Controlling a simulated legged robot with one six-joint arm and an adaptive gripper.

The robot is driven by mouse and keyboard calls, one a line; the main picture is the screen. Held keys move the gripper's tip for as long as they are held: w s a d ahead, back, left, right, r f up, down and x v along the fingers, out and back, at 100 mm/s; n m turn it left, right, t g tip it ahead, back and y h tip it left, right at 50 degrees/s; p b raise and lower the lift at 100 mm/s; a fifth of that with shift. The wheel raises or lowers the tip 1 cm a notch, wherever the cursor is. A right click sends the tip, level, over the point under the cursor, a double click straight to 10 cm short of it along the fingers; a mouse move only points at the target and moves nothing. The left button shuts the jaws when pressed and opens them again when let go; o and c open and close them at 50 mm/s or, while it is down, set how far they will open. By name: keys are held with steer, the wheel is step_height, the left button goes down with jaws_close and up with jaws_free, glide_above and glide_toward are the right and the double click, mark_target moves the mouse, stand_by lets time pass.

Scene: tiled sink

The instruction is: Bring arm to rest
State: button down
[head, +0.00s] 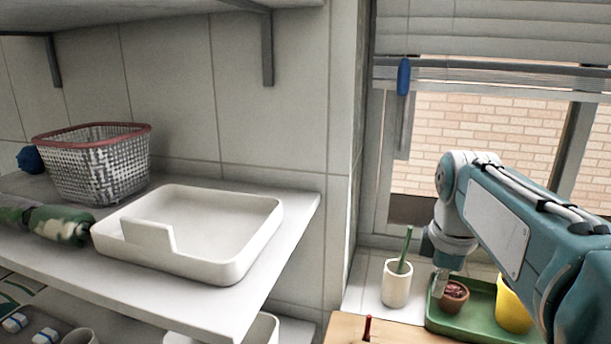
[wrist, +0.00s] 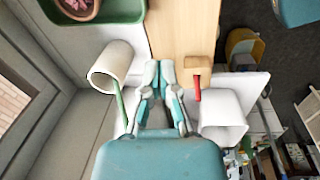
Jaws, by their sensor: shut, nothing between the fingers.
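My gripper (head: 440,285) hangs pointing down at the right of the head view, by the left edge of the green tray (head: 470,328). My teal arm reaches in from the right edge. In the wrist view my gripper (wrist: 160,68) is shut, with its fingertips together and nothing between them. Below it in that view lies a wooden surface (wrist: 183,28).
A white cup (head: 396,285) with a green stick stands left of my gripper. A terracotta pot (head: 453,302) and yellow pot (head: 511,308) stand on the tray. A red peg (head: 368,326) rises from the wood. A shelf left holds a white tray (head: 235,269) and basket (head: 95,170).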

steer(key=s+a+f+m+t, duration=0.2)
steer(key=s+a+f+m, duration=0.1)
steer(key=s+m, duration=0.3)
steer(key=s+a+f+m+t, duration=0.2)
steer(key=s+a+f+m, duration=0.2)
steer(key=s+f+m, duration=0.2)
steer(key=s+m, duration=0.1)
steer(key=s, duration=0.1)
steer(key=shift+s, duration=0.35)
